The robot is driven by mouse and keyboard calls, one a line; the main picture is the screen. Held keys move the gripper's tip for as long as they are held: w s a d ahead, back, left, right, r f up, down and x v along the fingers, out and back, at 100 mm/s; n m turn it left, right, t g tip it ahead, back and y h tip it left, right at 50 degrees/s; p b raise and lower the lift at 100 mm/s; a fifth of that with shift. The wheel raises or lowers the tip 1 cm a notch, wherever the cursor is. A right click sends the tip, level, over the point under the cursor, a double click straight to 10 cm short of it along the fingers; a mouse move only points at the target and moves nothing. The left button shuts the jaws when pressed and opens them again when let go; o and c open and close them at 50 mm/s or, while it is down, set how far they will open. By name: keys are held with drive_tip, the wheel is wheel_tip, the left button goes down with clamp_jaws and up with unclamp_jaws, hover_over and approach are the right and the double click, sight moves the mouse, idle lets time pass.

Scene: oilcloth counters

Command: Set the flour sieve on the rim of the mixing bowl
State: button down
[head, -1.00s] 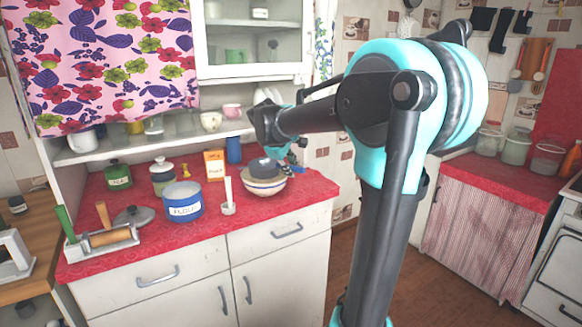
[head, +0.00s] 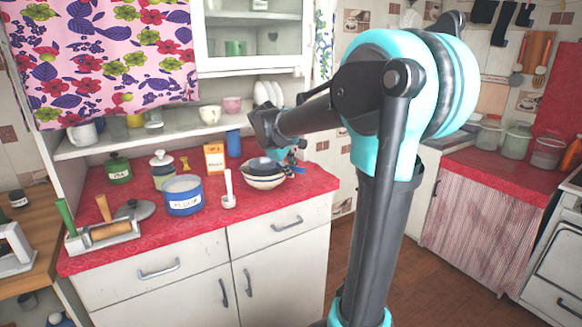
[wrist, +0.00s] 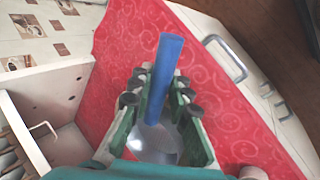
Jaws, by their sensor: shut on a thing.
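The mixing bowl (head: 264,183), cream with a darker band, stands near the right end of the red counter. The flour sieve (head: 262,165), a dark round pan with a blue handle, lies across the top of the bowl, nearly level. It looks to be touching the rim, but the contact is too small to be sure. My gripper (head: 292,160) is at the bowl's right side, partly hidden by my arm. In the wrist view my gripper (wrist: 158,100) is shut on the sieve's blue handle (wrist: 167,70). The grey sieve pan (wrist: 158,145) shows between the fingers; the bowl cannot be made out there.
The counter's front edge is near the bowl, with bare red cloth at right.

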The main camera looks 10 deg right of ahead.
drive_tip(key=shift+f, duration=0.2)
drive_tip(key=c, duration=1.3)
unclamp_jaws()
drive_tip(key=shift+c, duration=0.2)
drive_tip(key=v, duration=1.1)
drive_tip(key=s+d+f+m+y, duration=0.1)
drive_tip(key=s+f+m, duration=0.3)
drive_tip(key=s+f, duration=0.7)
drive_tip(key=s+d+f+m+y, duration=0.1)
drive_tip(key=s+f+m+y, duration=0.2)
drive_tip(key=s+f, duration=0.9)
wheel_tip(320, 180, down, 6)
drive_tip(key=shift+d+f+m+g+y, duration=0.2)
drive_tip(key=shift+d+m+g+y, duration=0.15)
drive_tip(key=shift+m, duration=0.75)
